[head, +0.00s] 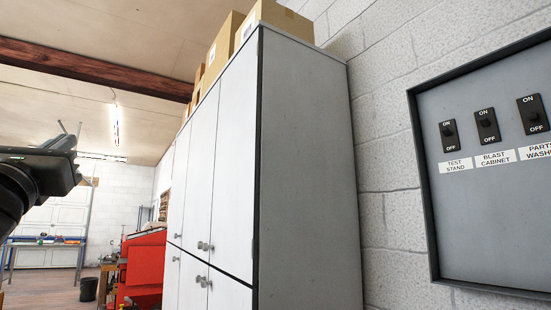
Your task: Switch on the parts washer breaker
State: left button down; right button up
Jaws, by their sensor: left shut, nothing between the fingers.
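The parts washer breaker (532,115) is a black toggle plate marked ON at the top and OFF at the bottom. It is at the right edge of the head view, on a grey breaker panel (480,220). Its white label (536,151) is cut off by the picture edge. I cannot tell clearly which way its lever is set. My left gripper (66,168) is at the left edge, dark, shut and empty, far across the picture from the panel. My right gripper is not in view.
The test stand breaker (449,135) and blast cabinet breaker (487,126) are left of it. A tall grey cabinet (310,170) with cardboard boxes (224,44) on top stands between my left gripper and the panel in the picture. A red unit (143,265) and workbench (45,245) stand farther back.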

aim_at(533, 115)
jog(key=u, duration=0.3)
jog(key=i, duration=0.1)
jog(key=z, duration=2.65)
jog(key=i, duration=0.5)
jog(key=z, duration=0.05)
